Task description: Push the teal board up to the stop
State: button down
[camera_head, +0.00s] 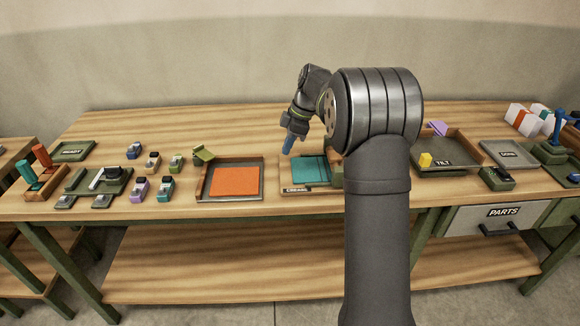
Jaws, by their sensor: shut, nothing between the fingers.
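The teal board (311,169) lies flat in a shallow wooden tray (285,188) labelled on its front edge, near the middle of the table. My gripper (289,146) points down at the tray's back left, beside the board's left side. Its blue fingers are shut and empty. I cannot tell whether the fingertips touch the board or the tray.
An orange sheet (234,182) lies in another tray (204,168) to the left. Several small stampers (140,188) stand further left. Bare table (240,132) lies behind the trays.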

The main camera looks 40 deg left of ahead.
aim_at(293, 176)
jog(key=x, duration=1)
jog(key=shift+f, duration=0.1)
jog(key=shift+w+d, duration=1.35)
jog(key=shift+w+d, duration=2.1)
jog(key=s+a, duration=0.3)
jog(key=v, duration=1)
